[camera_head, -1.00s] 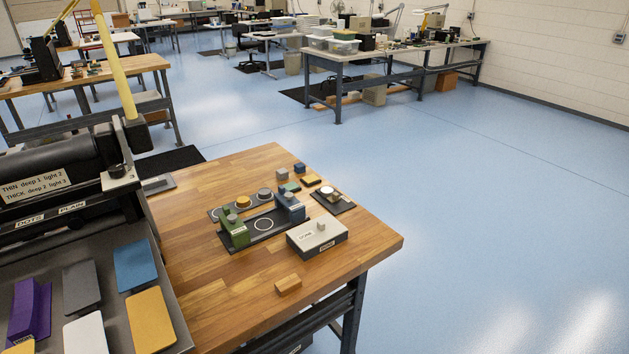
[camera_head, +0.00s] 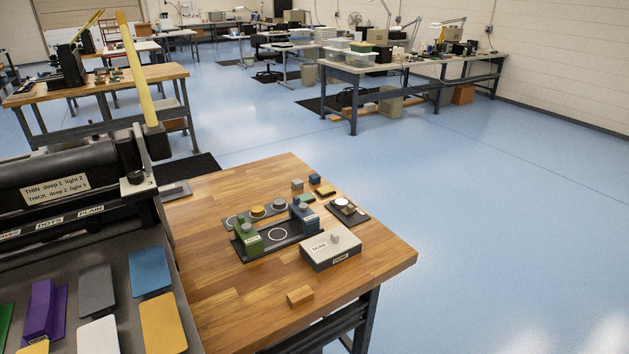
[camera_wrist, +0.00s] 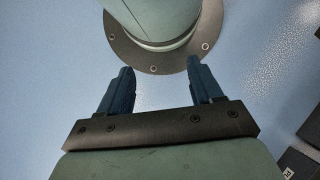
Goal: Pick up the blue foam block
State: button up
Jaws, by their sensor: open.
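A small dark blue block (camera_head: 314,178), which looks like the blue foam block, sits at the back of the wooden table in the head view, among other small blocks. It is too small there to make out its material. My gripper (camera_wrist: 160,65) shows only in the wrist view. Its two dark blue fingers are apart, with nothing between them. Pale blue floor and a green cylindrical part of my own body with a bolted flange lie beyond them. The blue block is not in the wrist view.
Near the block are grey (camera_head: 297,185), green (camera_head: 307,197) and yellow (camera_head: 325,190) pieces. A black roller machine (camera_head: 60,175) is at left.

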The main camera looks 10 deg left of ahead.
jog(key=w+d+r+m+t+h, duration=0.1)
jog(key=w+d+r+t, duration=0.15)
jog(key=w, duration=1.65)
jog(key=w+d+r+t+h, duration=0.1)
jog(key=w+r+t, duration=0.15)
jog(key=w, duration=1.65)
jog(key=w+d+r+m+t+h, duration=0.1)
jog(key=w+r+t, duration=0.1)
jog(key=w+r, duration=1.2)
jog(key=w+d+r+m+t, duration=0.1)
jog(key=w+r+t, duration=0.1)
jog(key=w+r, duration=1.1)
notch_tip(320, 180, up, 30)
jog(key=m+g+y, duration=0.2)
jog(key=m+y, duration=0.1)
jog(key=m, duration=0.3)
send_over(315, 176)
notch_tip(315, 176, down, 14)
jog(key=shift+w+r, duration=0.15)
jog(key=shift+r, duration=0.1)
jog(key=c, duration=1.1)
